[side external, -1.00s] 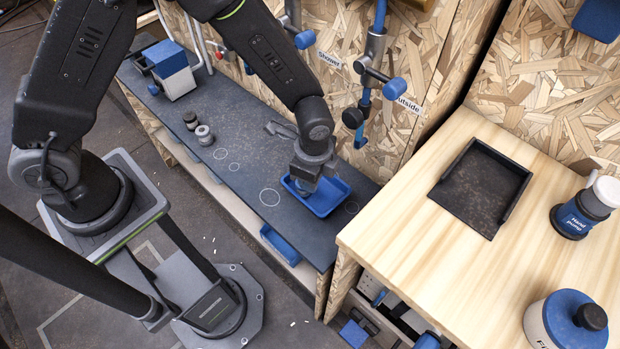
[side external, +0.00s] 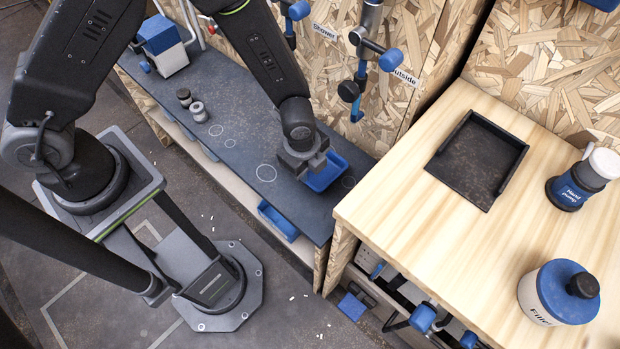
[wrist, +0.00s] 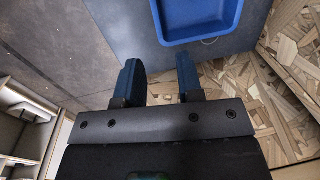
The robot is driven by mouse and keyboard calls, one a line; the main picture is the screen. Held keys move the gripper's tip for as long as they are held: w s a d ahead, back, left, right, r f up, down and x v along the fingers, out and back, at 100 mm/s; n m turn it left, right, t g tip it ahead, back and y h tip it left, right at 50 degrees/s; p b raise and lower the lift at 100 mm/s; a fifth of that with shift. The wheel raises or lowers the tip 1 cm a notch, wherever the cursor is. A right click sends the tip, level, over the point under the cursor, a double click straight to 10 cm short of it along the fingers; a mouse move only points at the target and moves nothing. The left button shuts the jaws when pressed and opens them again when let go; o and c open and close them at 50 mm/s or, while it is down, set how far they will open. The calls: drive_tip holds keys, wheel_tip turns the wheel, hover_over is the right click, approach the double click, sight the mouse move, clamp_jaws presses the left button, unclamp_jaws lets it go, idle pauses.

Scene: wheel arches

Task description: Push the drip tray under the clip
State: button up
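The drip tray (side external: 328,174) is a shallow blue rectangular tray on the dark bench top. In the side view, my gripper (side external: 302,163) hides its left part. In the wrist view the tray (wrist: 197,38) lies beyond the fingertips, up and right, with its near rim whole in view. My gripper also shows there (wrist: 158,68); its two blue fingers are spread with an empty gap between them. The fingertips look apart from the tray; their height over the bench is unclear. I cannot surely tell which part is the clip; a blue-ended hanging fitting (side external: 356,102) is on the chipboard wall behind.
The dark bench top (side external: 240,130) has white circle outlines and is clear around the tray. Two small cylinders (side external: 191,104) and a blue-and-white box (side external: 164,48) stand farther left. A wooden counter (side external: 400,200) borders the right, with a black tray frame (side external: 476,160).

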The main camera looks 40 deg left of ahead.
sight(311, 185)
drive_tip(key=f, duration=0.6)
drive_tip(key=w+f, duration=0.1)
drive_tip(key=f, duration=0.3)
clamp_jaws()
drive_tip(key=shift+w, duration=0.1)
